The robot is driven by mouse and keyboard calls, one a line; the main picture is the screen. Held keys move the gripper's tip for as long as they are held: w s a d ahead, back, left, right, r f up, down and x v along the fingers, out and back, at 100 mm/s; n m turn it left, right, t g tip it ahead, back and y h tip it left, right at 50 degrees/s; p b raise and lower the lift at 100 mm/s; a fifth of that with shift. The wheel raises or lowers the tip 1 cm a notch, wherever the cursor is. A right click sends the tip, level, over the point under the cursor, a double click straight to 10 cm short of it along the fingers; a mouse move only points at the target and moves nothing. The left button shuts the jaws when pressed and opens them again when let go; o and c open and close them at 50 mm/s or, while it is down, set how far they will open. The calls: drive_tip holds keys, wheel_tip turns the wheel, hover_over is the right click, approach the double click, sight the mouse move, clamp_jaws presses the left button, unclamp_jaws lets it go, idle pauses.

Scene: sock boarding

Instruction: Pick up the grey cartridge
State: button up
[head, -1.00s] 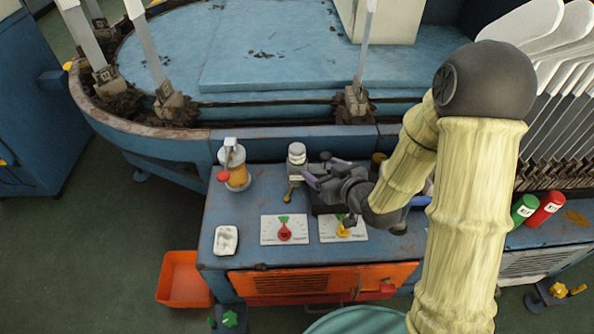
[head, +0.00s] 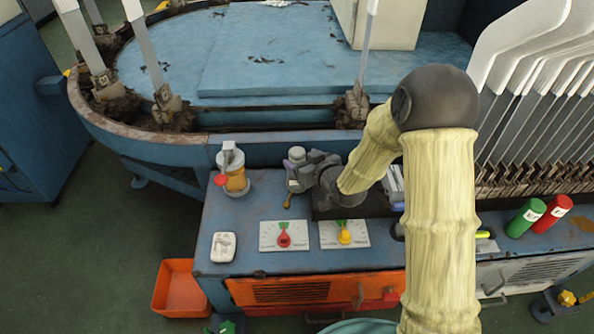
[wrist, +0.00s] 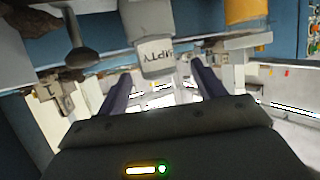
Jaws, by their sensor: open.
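The grey cartridge (head: 296,155) stands upright near the back edge of the blue cabinet top, with a brass-coloured fitting (head: 291,186) below it. In the wrist view the cartridge (wrist: 155,50) carries a white label reading "EMPTY" and appears ahead, between the two fingers. My gripper (wrist: 160,84) is open and empty, with dark purple fingers to either side of the cartridge's line. In the head view my gripper (head: 305,170) is right beside the cartridge on its right and partly covers it. I cannot tell whether the fingers touch it.
An amber container (head: 236,178) stands left of the cartridge. Two dial plates, with a red knob (head: 284,240) and a yellow knob (head: 345,237), lie in front. An orange bin (head: 180,288) sits on the floor.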

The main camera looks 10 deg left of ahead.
sight(294, 153)
drive_tip(key=shift+w+a+f, duration=0.15)
drive_tip(key=shift+w+a, duration=0.2)
drive_tip(key=shift+w, duration=0.05)
drive_tip(key=b+x, duration=0.2)
drive_tip(key=x, duration=0.2)
drive_tip(key=shift+w+a+f, duration=0.1)
drive_tip(key=shift+w+f, duration=0.2)
drive_tip(key=shift+f, duration=0.05)
drive_tip(key=shift+w+a, duration=0.15)
drive_tip(key=shift+w, duration=0.05)
drive_tip(key=c, duration=1.1)
